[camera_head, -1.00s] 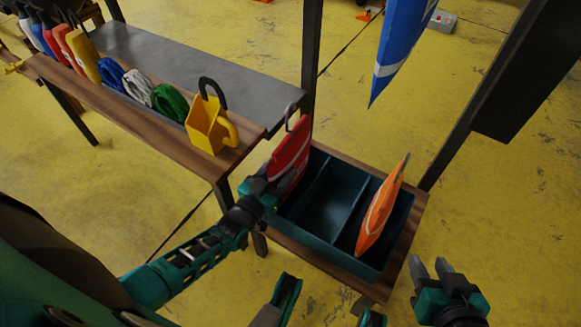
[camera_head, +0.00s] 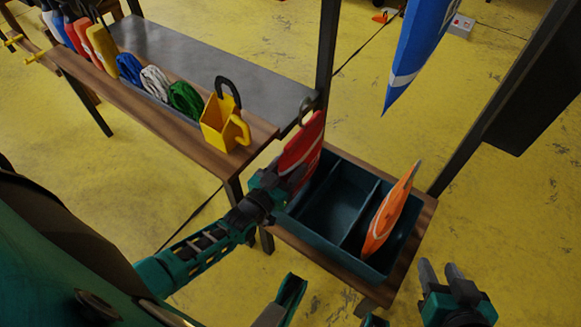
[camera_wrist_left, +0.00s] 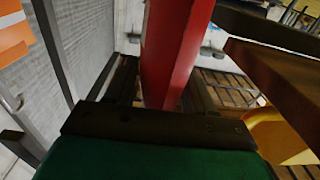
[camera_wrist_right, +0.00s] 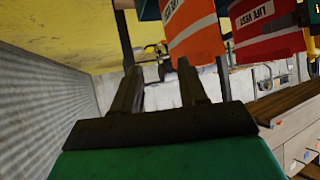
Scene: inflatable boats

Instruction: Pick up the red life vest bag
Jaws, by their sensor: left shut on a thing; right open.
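The red life vest bag (camera_head: 303,150) stands upright at the left end of the dark green divided bin in the head view, with a grey hook at its top. My left gripper (camera_head: 276,184) is shut on the red bag; the left wrist view shows the bag (camera_wrist_left: 172,50) between the fingers. In the right wrist view the red bag (camera_wrist_right: 268,28) reads "LIFE VEST". My right gripper (camera_head: 440,272) is open and empty, to the right of the bin and apart from it; its two fingers (camera_wrist_right: 160,85) show spread. Whether the red bag touches the bin floor is hidden.
An orange life vest bag (camera_head: 389,212) stands in the right compartment of the bin (camera_head: 338,258); the middle compartment is empty. A wooden shelf (camera_head: 160,120) at left holds coiled ropes and a yellow holder (camera_head: 222,125). A blue pointed object (camera_head: 418,50) hangs above.

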